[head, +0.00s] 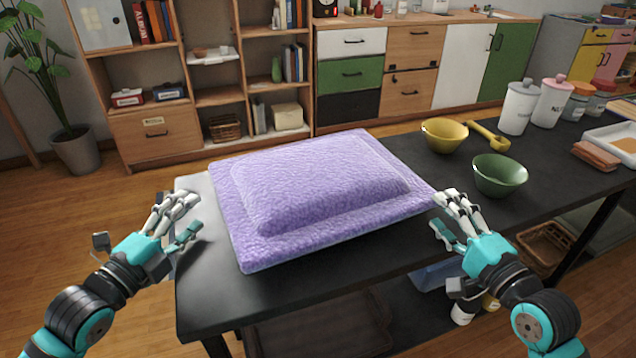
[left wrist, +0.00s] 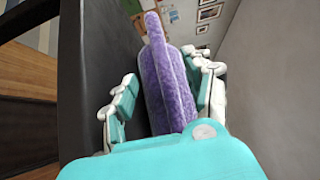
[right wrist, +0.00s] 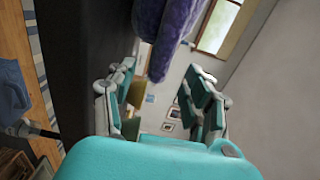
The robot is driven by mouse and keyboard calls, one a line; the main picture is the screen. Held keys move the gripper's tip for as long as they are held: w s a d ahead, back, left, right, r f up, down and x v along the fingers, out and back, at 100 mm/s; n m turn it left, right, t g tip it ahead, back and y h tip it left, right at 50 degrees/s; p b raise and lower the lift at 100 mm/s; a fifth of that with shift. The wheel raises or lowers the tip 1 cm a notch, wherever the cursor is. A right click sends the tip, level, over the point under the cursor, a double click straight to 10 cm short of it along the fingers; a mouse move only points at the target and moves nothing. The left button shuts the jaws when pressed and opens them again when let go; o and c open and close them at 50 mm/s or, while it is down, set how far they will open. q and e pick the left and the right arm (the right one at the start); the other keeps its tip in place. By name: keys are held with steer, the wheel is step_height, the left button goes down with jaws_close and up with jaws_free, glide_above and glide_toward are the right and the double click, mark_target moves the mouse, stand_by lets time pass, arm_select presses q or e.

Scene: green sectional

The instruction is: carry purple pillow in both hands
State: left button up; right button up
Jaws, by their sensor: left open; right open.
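The purple pillow (head: 320,185) lies flat on the left part of the black table (head: 290,290). My left gripper (head: 186,220) is open beside the pillow's left side, with a small gap to it. My right gripper (head: 452,222) is open close to the pillow's right corner; I cannot tell whether it touches. In the left wrist view the pillow (left wrist: 165,75) shows edge-on between the open fingers (left wrist: 160,95). In the right wrist view the pillow (right wrist: 162,40) shows beyond the open fingers (right wrist: 160,105).
A yellow bowl (head: 444,136), a yellow scoop-like item (head: 490,138) and a green bowl (head: 499,176) stand right of the pillow. Canisters (head: 520,108) and a white tray (head: 618,142) stand farther right. A plant (head: 75,150) and shelves (head: 225,95) stand behind the table.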

mark_target(221, 185)
arm_select(q)
steer(key=x, duration=1)
arm_select(e)
steer(key=x, duration=1)
steer(key=shift+f, duration=0.1)
arm_select(q)
steer(key=shift+c, duration=0.3)
arm_select(e)
steer(key=shift+c, duration=0.3)
arm_select(q)
steer(key=shift+s, duration=0.1)
jaws_close()
arm_select(e)
steer(key=shift+s, duration=0.1)
jaws_close()
